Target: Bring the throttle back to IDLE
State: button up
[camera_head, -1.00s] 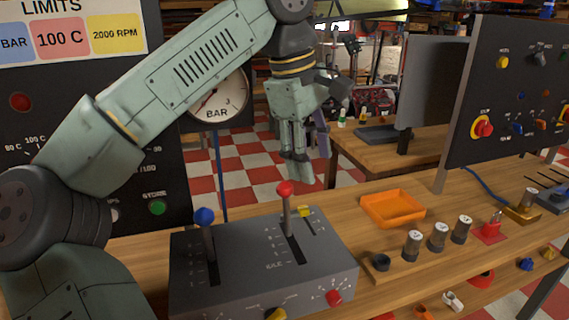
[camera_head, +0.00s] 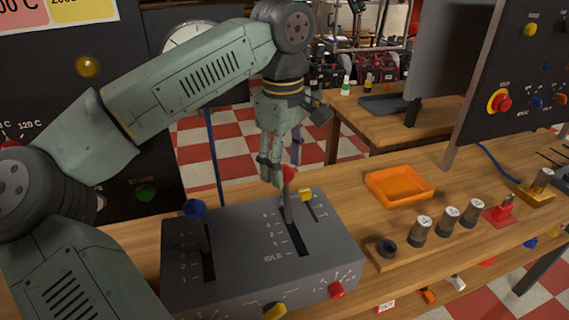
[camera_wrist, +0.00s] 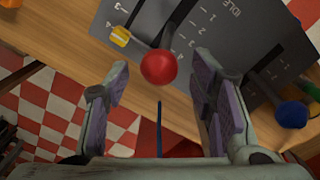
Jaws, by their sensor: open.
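The lever with the red ball knob (camera_head: 288,174) rises from the right slot of the grey control box (camera_head: 240,275). It stands at the far end of the slot, away from the IDLE mark (camera_head: 273,257) at the near end. My gripper (camera_head: 270,176) is open and empty, close to the knob at its left and far side. In the wrist view the knob (camera_wrist: 158,67) appears between the two spread fingers (camera_wrist: 155,95), near the tips. Neither finger visibly touches it. The IDLE lettering also shows in the wrist view (camera_wrist: 232,8).
A blue-knobbed lever (camera_head: 194,209) stands left on the box. A small yellow lever (camera_head: 306,194) stands close right of the red knob. A red knob (camera_head: 336,290) sits on the front face. An orange tray (camera_head: 400,187) and several labelled cylinders (camera_head: 420,231) are right.

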jog(key=shift+f, duration=0.75)
jog(key=shift+c, duration=0.5)
grip_shut()
